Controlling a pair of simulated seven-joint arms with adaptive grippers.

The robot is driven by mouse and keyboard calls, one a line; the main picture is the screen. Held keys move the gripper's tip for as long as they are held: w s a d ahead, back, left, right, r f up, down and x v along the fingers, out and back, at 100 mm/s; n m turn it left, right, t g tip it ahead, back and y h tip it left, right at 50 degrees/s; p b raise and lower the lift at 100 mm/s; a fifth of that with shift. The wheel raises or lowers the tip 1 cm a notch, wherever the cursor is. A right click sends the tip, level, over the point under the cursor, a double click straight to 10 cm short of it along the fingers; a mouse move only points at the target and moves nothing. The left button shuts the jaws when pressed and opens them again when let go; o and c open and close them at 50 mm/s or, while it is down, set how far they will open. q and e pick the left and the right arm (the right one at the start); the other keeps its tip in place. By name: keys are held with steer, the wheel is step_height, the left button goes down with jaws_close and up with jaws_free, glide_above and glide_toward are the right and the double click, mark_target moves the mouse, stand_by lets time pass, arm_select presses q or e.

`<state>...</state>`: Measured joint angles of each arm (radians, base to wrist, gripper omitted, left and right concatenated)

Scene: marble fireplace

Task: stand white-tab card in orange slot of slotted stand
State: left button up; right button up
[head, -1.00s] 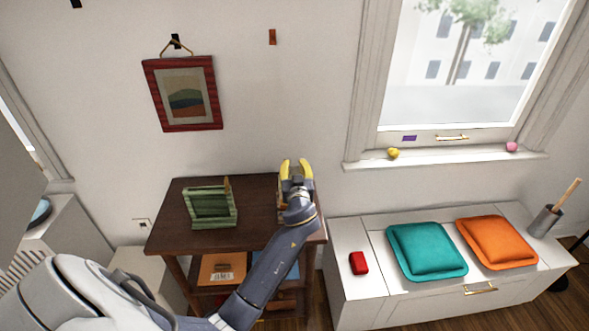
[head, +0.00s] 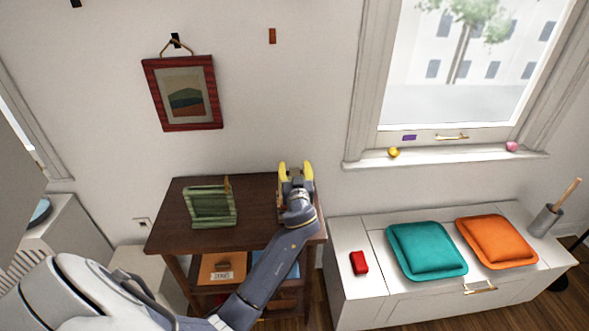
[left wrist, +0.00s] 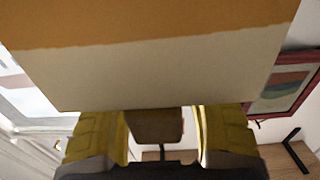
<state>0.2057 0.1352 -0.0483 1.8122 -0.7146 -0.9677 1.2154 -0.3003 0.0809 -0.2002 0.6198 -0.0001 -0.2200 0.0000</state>
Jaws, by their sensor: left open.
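My left gripper (head: 295,168) is over the right end of the dark wooden shelf unit's top (head: 255,190), with its yellow fingers pointing to the wall. In the left wrist view the fingers (left wrist: 160,135) are apart, with a small brown block-like piece (left wrist: 157,126) showing between them. A large flat panel, orange with a cream band (left wrist: 160,75), fills the top of that view, very close. I cannot tell whether it is the card or part of something else. A green stand-like frame (head: 210,222) stands on the left of the shelf top. No white tab or orange slot can be made out. My right gripper is out of view.
An orange item with a pale label (head: 222,268) lies on the lower shelf. A white bench (head: 350,232) at the right bears a red block (head: 359,262), a teal cushion (head: 427,250) and an orange cushion (head: 497,242). A framed picture (head: 184,92) hangs above.

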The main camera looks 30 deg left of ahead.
arm_select(q)
steer(key=shift+r, duration=0.25)
steer(key=v, duration=1.2)
steer(key=shift+f, duration=0.1)
